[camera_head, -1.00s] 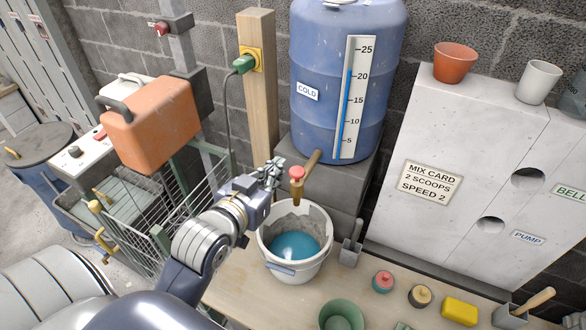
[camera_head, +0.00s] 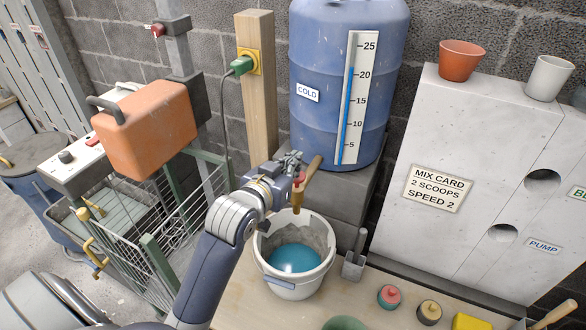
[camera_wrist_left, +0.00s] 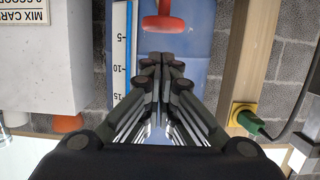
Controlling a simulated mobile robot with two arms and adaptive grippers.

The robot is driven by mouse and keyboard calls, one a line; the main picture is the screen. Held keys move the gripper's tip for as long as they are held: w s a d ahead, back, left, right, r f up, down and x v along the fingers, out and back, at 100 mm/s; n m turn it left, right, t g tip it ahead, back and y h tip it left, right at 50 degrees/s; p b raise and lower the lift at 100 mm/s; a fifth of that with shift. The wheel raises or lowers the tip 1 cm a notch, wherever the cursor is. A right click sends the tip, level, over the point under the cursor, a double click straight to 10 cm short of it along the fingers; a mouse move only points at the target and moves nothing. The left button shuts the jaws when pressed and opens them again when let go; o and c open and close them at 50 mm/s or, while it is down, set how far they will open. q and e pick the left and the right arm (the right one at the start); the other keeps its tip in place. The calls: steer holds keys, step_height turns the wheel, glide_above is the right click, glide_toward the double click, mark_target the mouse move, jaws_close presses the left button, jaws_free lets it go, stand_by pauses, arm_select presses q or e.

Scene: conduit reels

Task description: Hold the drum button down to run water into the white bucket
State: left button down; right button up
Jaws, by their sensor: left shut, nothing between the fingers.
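The blue drum (camera_head: 322,120) marked COLD stands on a grey block. Its wooden tap with a red button (camera_head: 299,177) hangs over the white bucket (camera_head: 292,284). The bucket holds blue water (camera_head: 294,258), and no stream is visible between tap and water. My left gripper (camera_head: 296,163) is shut and empty, its fingertips close beside the red button. In the left wrist view the picture is upside down; the red button (camera_wrist_left: 163,23) lies just beyond the shut fingertips (camera_wrist_left: 161,60), with a small gap. The drum's scale (camera_head: 354,100) reads near 20. My right gripper is out of view.
A wooden post (camera_head: 258,110) with a green plug (camera_head: 240,66) stands left of the drum.

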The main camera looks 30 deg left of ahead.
arm_select(q)
steer(key=shift+s+f, duration=0.1)
steer(key=shift+f, duration=0.65)
steer(key=shift+f, duration=0.1)
steer(key=shift+f, duration=1.05)
stand_by(6.1)
